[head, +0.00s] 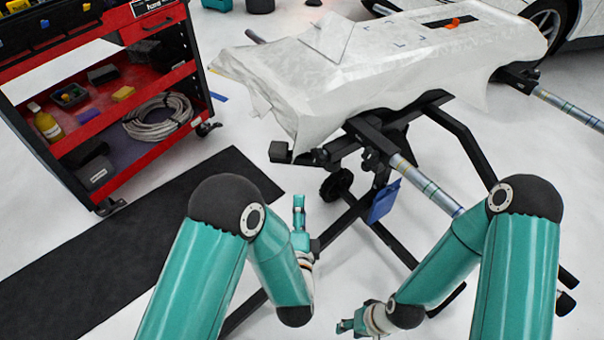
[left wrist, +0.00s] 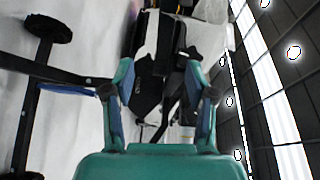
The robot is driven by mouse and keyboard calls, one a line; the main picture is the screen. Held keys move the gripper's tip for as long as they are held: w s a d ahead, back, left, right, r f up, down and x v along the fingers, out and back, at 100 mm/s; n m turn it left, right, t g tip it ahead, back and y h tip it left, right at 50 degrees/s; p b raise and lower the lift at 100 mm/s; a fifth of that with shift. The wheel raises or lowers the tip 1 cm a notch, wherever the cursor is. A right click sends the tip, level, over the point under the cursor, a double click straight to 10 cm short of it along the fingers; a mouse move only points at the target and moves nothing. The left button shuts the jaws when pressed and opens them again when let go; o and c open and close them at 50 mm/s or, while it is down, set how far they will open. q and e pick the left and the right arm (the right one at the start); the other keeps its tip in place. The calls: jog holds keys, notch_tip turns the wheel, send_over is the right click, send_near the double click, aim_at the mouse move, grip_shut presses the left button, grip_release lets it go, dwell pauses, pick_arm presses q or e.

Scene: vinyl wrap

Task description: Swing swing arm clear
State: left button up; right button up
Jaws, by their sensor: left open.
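A black stand (head: 360,140) carries a panel draped in white film (head: 390,65). A swing arm with a striped, wrapped tube (head: 428,185) sticks out from the stand's near side toward the lower right. A second striped tube (head: 568,108) sticks out at the far right. My left gripper (head: 299,205) is left of the stand's near end, apart from the striped tubes. In the left wrist view its fingers (left wrist: 163,95) are spread, with nothing seen held between them. My right gripper (head: 345,325) is low at the bottom middle, small and partly hidden; its fingers cannot be made out clearly.
A red tool cart (head: 90,125) with bottles and a coiled hose stands at the left. A black mat (head: 150,230) lies on the white floor. A blue cloth or pouch (head: 383,202) hangs on the stand. A car wheel (head: 545,30) shows at the upper right.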

aim_at(303, 163)
pick_arm(q)
jog(key=w, duration=0.5)
jog(key=w+b, duration=0.1)
jog(key=w, duration=1)
jog(key=shift+w+d+r+b, duration=0.2)
jog(key=shift+w+d+b, duration=0.15)
jog(key=shift+d+b, duration=0.05)
pick_arm(e)
notch_tip(303, 163, down, 2)
jog(key=shift+f, duration=0.15)
